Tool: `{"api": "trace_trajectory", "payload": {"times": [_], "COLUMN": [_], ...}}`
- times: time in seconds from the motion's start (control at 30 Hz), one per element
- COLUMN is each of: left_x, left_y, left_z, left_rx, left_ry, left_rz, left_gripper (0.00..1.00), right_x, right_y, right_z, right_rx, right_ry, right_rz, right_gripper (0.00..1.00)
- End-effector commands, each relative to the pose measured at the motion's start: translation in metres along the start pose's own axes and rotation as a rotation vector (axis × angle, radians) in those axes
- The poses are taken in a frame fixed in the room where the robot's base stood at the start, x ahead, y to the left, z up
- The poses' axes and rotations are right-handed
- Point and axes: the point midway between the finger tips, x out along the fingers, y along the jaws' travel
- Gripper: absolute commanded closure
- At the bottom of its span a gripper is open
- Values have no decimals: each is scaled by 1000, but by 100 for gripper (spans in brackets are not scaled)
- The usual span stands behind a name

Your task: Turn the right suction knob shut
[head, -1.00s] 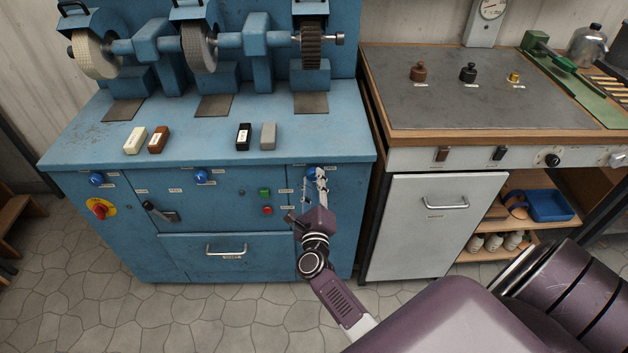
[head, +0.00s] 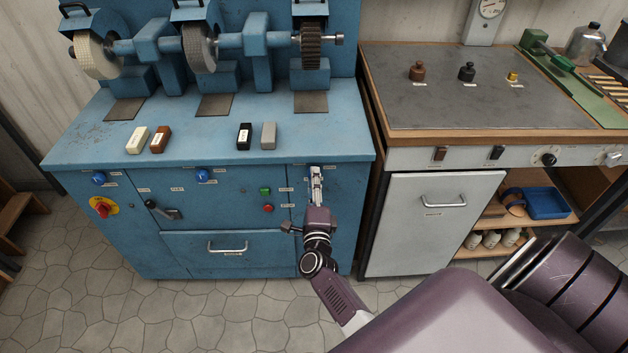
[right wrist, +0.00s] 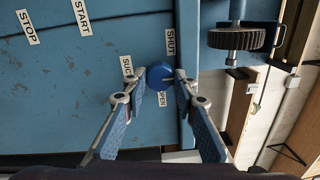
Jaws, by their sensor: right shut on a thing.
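The right suction knob (right wrist: 160,76) is a round blue knob on the front panel of the blue grinding machine (head: 230,255). In the right wrist view it sits between the two fingertips of my right gripper (right wrist: 159,84), labels reading SHUT and OPEN beside it. My right gripper is shut on the knob, one finger on each side. In the head view my right gripper (head: 316,172) covers the knob at the panel's upper right. The pointing direction of the knob is hard to make out. My left gripper is not in view.
Two other blue knobs, the left one (head: 98,178) and the middle one (head: 203,175), sit on the same panel. A green button (head: 265,190) and a red button (head: 268,208) are left of my gripper. A white cabinet door (head: 432,240) stands to the right.

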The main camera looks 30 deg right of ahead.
Motion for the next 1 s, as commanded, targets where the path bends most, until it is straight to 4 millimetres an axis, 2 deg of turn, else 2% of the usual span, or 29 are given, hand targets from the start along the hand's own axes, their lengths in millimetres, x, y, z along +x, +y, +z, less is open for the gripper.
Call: {"api": "trace_trajectory", "payload": {"times": [0.4,0.43,0.6,0.87,1.0], "left_x": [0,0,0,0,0], "left_y": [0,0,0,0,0], "left_z": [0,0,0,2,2], "left_rx": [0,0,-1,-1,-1], "left_ry": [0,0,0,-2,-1], "left_rz": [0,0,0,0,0], "left_gripper": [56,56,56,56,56], "right_x": [-1,-1,-1,-1,-13], "right_y": [2,2,2,1,2], "right_z": [0,0,0,0,0], "right_rx": [-10,-10,-9,-8,-7], "right_ry": [-2,-2,-1,-1,-1], "right_rz": [4,4,3,1,3], "right_gripper": [98,73,56,56,56]}}
